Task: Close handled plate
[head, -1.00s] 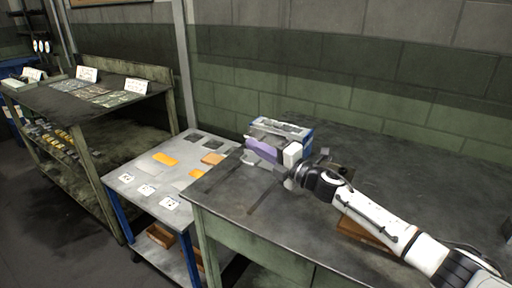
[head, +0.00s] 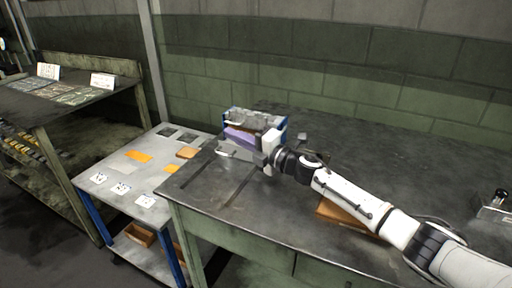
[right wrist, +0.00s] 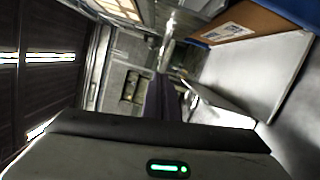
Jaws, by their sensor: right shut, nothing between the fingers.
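The bolt former (head: 280,124) is a small boxy machine with blue sides on the dark workbench. A purple plate (head: 240,137) shows on its front, with a pale flat part (head: 237,153) low in front of it. I cannot tell surely which part is the handled plate or how far it is closed. My right gripper (head: 268,163) is shut and empty, close against the machine's front right side; contact is unclear. In the right wrist view a dark purple upright part (right wrist: 160,100) and a grey flat plate (right wrist: 215,107) lie just ahead. My left gripper is not in view.
A grey cart (head: 112,170) with orange pieces and white cards stands left of the workbench (head: 215,195). A shelf (head: 60,110) is farther left. A brown wooden item (head: 335,209) lies under my right arm. A small metal device (head: 494,207) sits at the bench's right.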

